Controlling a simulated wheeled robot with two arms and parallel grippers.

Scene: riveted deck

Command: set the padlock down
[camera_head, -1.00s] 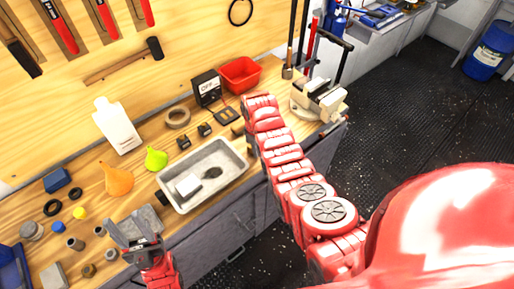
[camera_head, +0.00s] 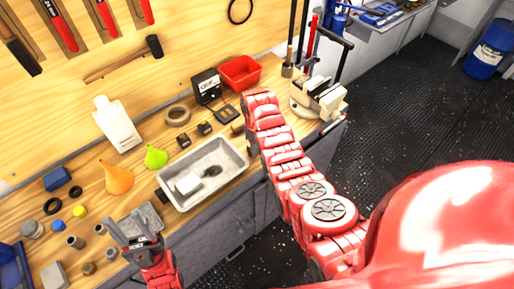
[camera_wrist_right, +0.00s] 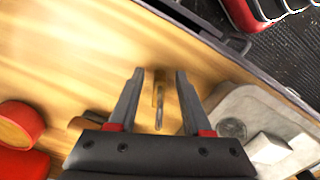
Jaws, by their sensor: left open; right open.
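The padlock (camera_wrist_right: 159,92), brass-coloured with a grey shackle, shows in the right wrist view against the wooden bench top. Its shackle points toward my palm. My right gripper (camera_wrist_right: 160,72) is open, with one finger on each side of the padlock and visible gaps between. Whether the padlock rests fully on the wood is hard to tell. In the head view my right arm hides its own fingers. My left gripper (camera_head: 130,222) is open and empty, over the front of the bench at lower left.
A grey metal tray (camera_head: 228,159) holds a white box and a dark item; it also shows in the right wrist view (camera_wrist_right: 262,98). A red bin (camera_head: 240,72), a vise (camera_head: 318,98) and a tape roll (camera_head: 177,115) stand nearby. Bare wood surrounds the padlock.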

